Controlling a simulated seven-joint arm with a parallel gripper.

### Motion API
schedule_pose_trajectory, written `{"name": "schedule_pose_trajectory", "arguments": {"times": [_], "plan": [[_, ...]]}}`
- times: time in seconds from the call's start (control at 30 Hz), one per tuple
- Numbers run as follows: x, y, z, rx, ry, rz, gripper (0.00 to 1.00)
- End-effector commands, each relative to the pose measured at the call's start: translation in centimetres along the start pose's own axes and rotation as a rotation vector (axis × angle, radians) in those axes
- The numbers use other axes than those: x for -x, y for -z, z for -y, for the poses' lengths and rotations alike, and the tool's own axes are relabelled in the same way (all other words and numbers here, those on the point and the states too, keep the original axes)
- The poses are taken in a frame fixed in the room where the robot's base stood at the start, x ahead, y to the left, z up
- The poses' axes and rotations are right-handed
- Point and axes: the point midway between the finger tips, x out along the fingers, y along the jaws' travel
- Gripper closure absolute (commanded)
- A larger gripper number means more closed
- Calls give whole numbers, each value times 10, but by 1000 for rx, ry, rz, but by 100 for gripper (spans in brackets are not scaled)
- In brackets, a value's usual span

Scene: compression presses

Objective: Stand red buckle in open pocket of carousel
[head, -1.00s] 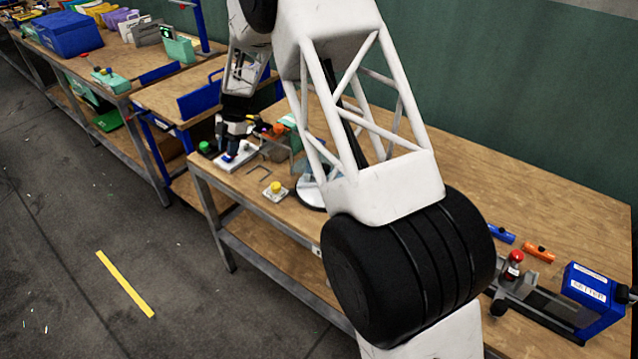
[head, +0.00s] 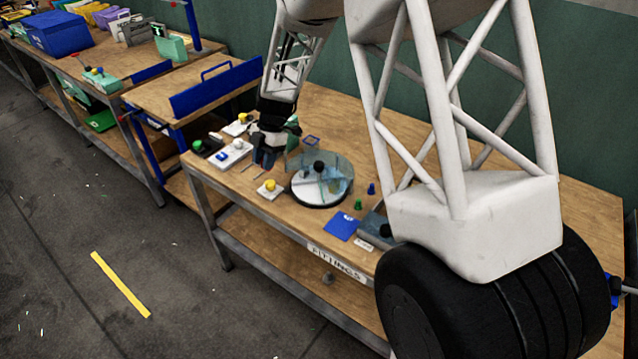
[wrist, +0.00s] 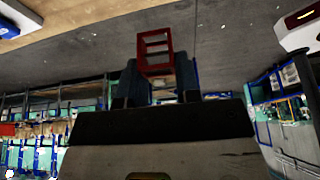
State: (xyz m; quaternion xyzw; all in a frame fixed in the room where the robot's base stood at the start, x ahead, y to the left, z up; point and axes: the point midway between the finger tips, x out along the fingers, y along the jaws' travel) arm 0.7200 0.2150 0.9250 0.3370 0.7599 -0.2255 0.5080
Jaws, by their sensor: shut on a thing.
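The red buckle (wrist: 155,48) shows in the wrist view as an upright ladder-like frame with slots, its lower end between the fingertips. My gripper (wrist: 158,78) is shut on it. In the head view my gripper (head: 266,158) points down above the table, just left of the carousel; I cannot make out the buckle there. The carousel (head: 336,196) is a round disc with a dark rim, a clear bluish cover and a black knob on top. Its open pocket cannot be told at this size.
A white block with a yellow knob (head: 269,189) stands at the table's front edge. A white switch box (head: 230,153) is to the left. A blue card (head: 342,226), a green peg (head: 358,205) and a blue peg (head: 371,189) lie or stand right of the carousel. My arm hides the table's right part.

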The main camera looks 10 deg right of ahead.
Motion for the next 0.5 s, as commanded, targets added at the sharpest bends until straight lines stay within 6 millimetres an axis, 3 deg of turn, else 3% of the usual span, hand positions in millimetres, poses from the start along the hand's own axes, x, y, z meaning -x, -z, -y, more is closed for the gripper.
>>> {"name": "schedule_pose_trajectory", "arguments": {"times": [0.5], "plan": [[-14,2,122,16,6,0,91]]}}
